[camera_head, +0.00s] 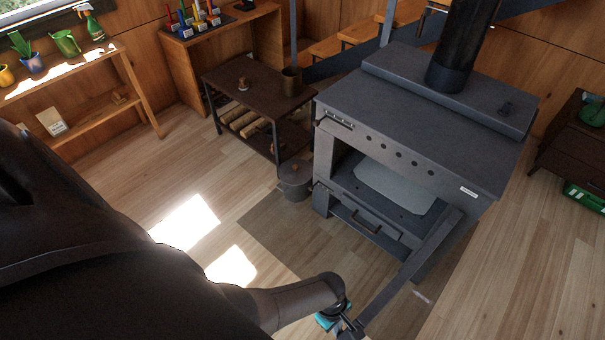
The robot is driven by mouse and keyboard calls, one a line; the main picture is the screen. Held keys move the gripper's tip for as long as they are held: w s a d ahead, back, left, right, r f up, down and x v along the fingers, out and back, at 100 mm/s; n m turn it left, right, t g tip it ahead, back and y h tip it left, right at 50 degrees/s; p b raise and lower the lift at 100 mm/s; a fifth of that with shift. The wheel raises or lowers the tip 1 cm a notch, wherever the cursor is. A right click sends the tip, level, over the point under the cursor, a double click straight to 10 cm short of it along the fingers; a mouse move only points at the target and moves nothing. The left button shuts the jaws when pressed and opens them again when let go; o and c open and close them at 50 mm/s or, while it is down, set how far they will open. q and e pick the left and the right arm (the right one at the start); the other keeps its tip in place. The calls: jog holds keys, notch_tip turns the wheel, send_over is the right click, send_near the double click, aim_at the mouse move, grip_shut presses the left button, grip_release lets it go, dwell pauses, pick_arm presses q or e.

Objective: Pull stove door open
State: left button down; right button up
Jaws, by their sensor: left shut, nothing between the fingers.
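The stove (415,120) is a dark grey metal box on the right, with its front facing lower left. Its door (412,262) is swung out wide from the right side of the front and shows nearly edge-on, so the firebox opening (395,188) is exposed. My left gripper (346,326) is at the bottom of the view, beside the door's free end. It is shut with nothing held; I cannot tell whether it touches the door. The door's handle cannot be made out. My right gripper is not in view.
A lower drawer (367,222) is set in the stove's front. A metal bucket (295,184) stands left of the stove, beside a dark rack with firewood (243,119). A wooden shelf (75,75) is at the far left. The wooden floor (150,175) before them is clear.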

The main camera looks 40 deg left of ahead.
pick_arm(q)
jog(key=shift+d, duration=0.15)
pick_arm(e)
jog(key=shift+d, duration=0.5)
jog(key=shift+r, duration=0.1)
pick_arm(q)
jog(key=p+v, duration=0.9)
jog(key=v, duration=0.6)
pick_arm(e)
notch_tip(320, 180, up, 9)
pick_arm(q)
jog(key=shift+s+r, duration=0.1)
